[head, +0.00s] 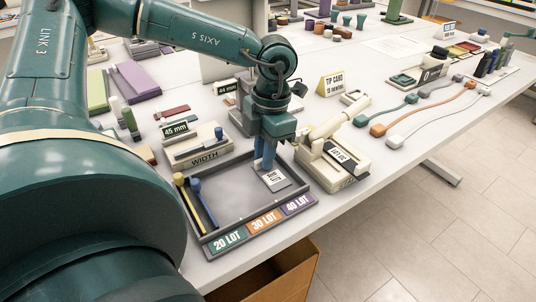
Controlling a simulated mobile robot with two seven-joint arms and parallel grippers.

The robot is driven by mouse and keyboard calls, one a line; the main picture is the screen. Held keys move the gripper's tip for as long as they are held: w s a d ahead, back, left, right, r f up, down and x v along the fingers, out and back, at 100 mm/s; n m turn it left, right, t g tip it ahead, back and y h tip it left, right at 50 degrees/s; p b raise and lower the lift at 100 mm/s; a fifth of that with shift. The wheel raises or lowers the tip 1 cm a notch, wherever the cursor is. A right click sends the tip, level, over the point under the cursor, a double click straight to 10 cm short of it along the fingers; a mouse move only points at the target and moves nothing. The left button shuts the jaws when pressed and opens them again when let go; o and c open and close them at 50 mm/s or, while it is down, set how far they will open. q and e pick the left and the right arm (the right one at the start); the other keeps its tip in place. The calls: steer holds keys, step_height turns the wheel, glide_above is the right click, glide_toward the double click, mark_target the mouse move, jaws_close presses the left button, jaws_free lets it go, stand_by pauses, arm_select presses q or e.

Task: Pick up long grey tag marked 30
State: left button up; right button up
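A light grey tag (275,181) with dark print lies at the right side of a dark grey tray; I cannot read its number for sure. The tray's front rim (216,248) carries colour labels 20 LOT, an orange 30 LOT label (264,222) and 40 LOT. My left gripper (263,164) points down over the tray, its blue fingers just behind the tag. I cannot tell whether they touch it or how far apart they are. My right gripper is not in view.
A cream lever device (334,165) stands close on the right. The tray's middle is bare. An open cardboard box (275,278) is below the table edge.

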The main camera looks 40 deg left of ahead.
arm_select(q)
jaws_close()
steer(key=shift+r, duration=0.15)
